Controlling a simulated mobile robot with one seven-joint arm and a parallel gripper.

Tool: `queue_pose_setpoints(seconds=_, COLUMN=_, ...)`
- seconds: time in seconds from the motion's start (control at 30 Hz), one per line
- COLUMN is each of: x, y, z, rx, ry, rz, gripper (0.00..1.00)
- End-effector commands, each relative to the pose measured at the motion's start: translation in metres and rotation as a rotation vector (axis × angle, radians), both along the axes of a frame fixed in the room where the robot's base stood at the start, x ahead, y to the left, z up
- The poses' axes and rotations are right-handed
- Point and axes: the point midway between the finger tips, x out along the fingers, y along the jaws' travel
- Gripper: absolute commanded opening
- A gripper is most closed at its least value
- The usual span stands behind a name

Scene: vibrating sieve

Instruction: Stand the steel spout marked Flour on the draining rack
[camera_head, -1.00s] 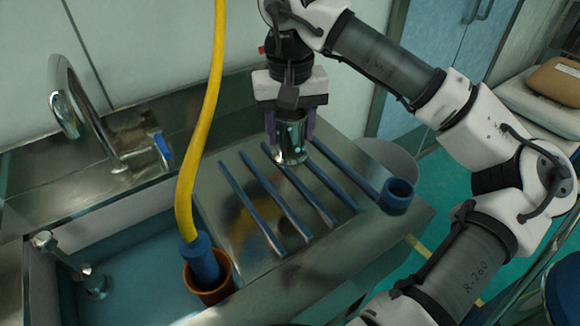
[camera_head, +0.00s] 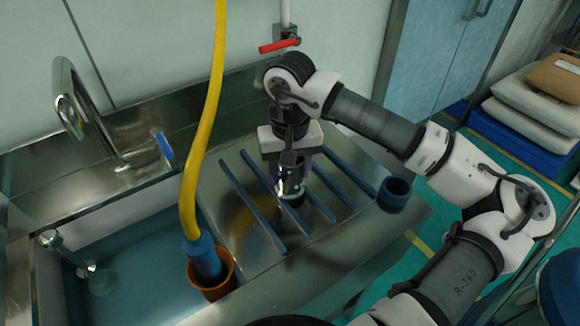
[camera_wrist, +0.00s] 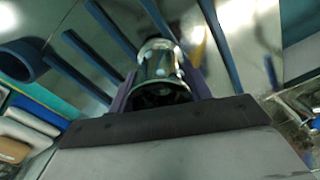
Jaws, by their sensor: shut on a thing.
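The steel spout (camera_head: 290,185) is a shiny metal cylinder, held upright between the purple fingers of my gripper (camera_head: 291,182). My gripper is shut on it, low over the blue bars of the draining rack (camera_head: 240,184). In the wrist view the spout (camera_wrist: 160,66) sits between both fingers of my gripper (camera_wrist: 163,75), with rack bars (camera_wrist: 113,28) beyond it. I cannot tell whether its base touches the rack. No Flour marking can be read.
A blue ring-shaped cup (camera_head: 395,193) stands at the right of the rack. A yellow hose (camera_head: 203,130) runs down to a blue end in an orange-brown pot (camera_head: 212,280). The sink (camera_head: 140,268) with its tap (camera_head: 88,115) lies to the left.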

Motion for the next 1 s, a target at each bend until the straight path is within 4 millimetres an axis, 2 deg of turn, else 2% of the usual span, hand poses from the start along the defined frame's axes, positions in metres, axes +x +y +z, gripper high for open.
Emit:
queue_pose_setpoints(seconds=0.13, x=0.000, y=0.000, z=-0.004, rx=0.000, ry=-0.001, rz=0.000, gripper=0.18)
queue_pose_setpoints(seconds=0.17, x=0.000, y=0.000, z=-0.002, rx=0.000, ry=0.000, rz=0.000, gripper=0.53)
queue_pose_setpoints(seconds=0.3, x=0.000, y=0.000, z=-0.002, rx=0.000, ry=0.000, rz=0.000, gripper=0.71)
queue_pose_setpoints(seconds=0.57, x=0.000, y=0.000, z=-0.002, rx=0.000, ry=0.000, rz=0.000, gripper=0.71)
queue_pose_setpoints(seconds=0.73, x=0.001, y=0.000, z=0.006, rx=-0.001, ry=-0.002, rz=-0.001, gripper=0.71)
queue_pose_setpoints(seconds=0.87, x=0.001, y=0.000, z=0.029, rx=-0.003, ry=-0.005, rz=-0.001, gripper=0.71)
queue_pose_setpoints(seconds=1.0, x=0.001, y=0.000, z=0.061, rx=-0.001, ry=-0.003, rz=0.000, gripper=0.71)
